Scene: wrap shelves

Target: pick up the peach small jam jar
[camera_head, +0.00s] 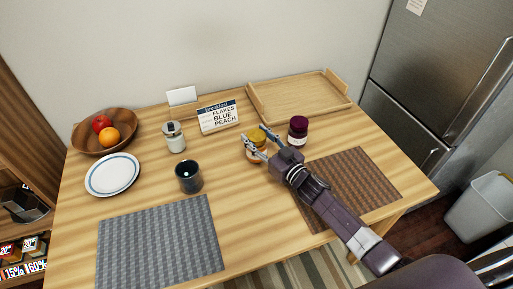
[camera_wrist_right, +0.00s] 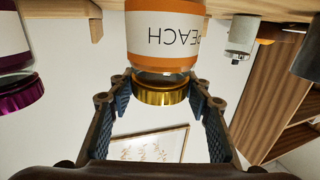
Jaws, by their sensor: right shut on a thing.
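The peach small jam jar (camera_head: 257,135) has a gold lid and an orange label; in the head view it is partly hidden by my gripper. In the right wrist view the jar (camera_wrist_right: 165,35) appears upside down, its label reading PEACH, with the gold lid (camera_wrist_right: 161,92) between my finger pads. My right gripper (camera_head: 262,145) is shut on the jar at its lid; it also shows in the wrist view (camera_wrist_right: 162,100). I cannot tell whether the jar's base touches the table. My left gripper is not in view.
A dark red jar (camera_head: 298,131) stands close right of my gripper. A wooden tray (camera_head: 262,106) lies behind. A brown mat (camera_head: 365,180) lies under my arm.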

